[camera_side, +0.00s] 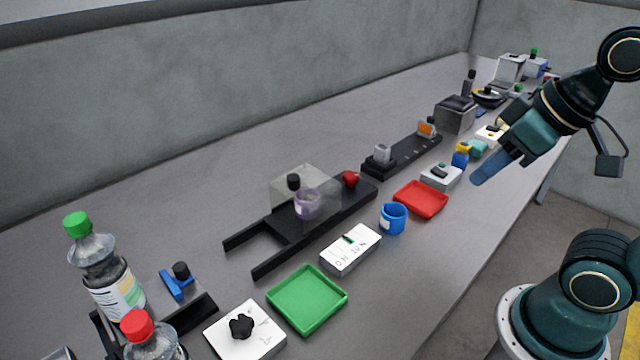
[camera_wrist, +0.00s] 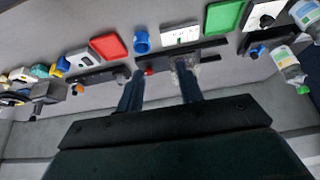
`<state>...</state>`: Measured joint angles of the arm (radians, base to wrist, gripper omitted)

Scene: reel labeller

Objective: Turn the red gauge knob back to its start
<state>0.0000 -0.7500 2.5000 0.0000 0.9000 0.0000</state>
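The red gauge knob (camera_side: 350,178) sits at the right end of a black labeller frame (camera_side: 290,232), beside a clear cover (camera_side: 288,180) with a purple-tinted reel (camera_side: 307,205) under it. In the wrist view the red knob (camera_wrist: 149,72) shows near the left finger, with the frame (camera_wrist: 208,58) behind the fingers. My gripper (camera_side: 492,170) hangs above the right side of the table, well away from the knob. In the wrist view my gripper (camera_wrist: 160,90) has its two blue fingers wide apart with nothing held between them. The knob's turn angle is too small to read.
A blue cup (camera_side: 393,218), a red tray (camera_side: 420,198), a white device (camera_side: 351,250) and a green tray (camera_side: 307,300) line the front. A second black rail (camera_side: 405,157) stands behind right. Bottles (camera_side: 95,265) stand at left. The table's back left is clear.

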